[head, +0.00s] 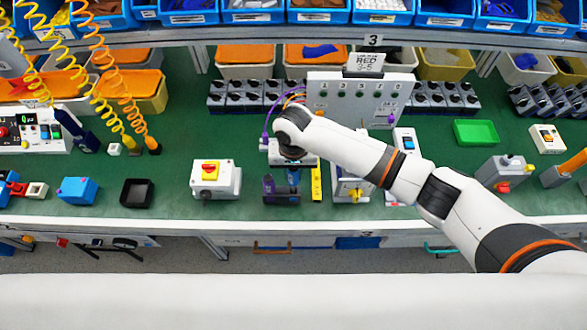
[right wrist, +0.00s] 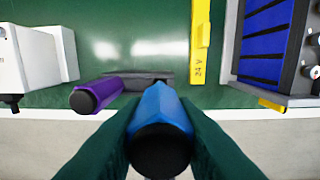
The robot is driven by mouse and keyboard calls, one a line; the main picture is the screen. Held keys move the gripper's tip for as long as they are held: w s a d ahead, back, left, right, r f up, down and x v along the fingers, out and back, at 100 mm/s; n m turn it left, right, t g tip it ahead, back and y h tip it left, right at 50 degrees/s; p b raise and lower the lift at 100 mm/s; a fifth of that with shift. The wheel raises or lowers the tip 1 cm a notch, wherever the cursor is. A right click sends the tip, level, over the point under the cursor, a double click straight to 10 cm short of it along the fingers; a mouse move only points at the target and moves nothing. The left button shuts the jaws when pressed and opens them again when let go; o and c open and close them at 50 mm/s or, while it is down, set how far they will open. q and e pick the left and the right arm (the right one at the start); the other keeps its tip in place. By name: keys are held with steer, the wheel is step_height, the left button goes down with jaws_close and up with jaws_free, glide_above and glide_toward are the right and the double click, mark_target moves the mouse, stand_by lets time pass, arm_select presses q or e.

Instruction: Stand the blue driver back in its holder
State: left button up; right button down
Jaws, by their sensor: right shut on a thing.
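My right gripper (right wrist: 160,125) is shut on the blue driver (right wrist: 161,106), its dark fingers on either side of the handle. The driver's black end cap faces the wrist camera. In the head view the blue driver (head: 293,177) shows as a short blue piece below my right wrist. The dark grey holder (right wrist: 140,77) lies just beyond the driver in the wrist view. It also shows in the head view (head: 283,196). A purple driver (right wrist: 97,92) stands at its left end. The driver's lower end is hidden, so I cannot tell whether it is in the holder. My left gripper is out of view.
A yellow 24 V piece (right wrist: 201,38) stands close to the right of the holder. A white box with a red and yellow switch (head: 211,177) is at its left. A grey panel (head: 358,98) with purple and orange wires stands behind.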

mark_target(293, 182)
steer(key=shift+f+b, duration=1.3)
steer(key=shift+f, duration=1.5)
steer(key=c, duration=1.1)
jaws_free()
step_height(293, 182, up, 12)
steer(key=shift+r+b, duration=0.1)
steer(key=shift+b, duration=0.6)
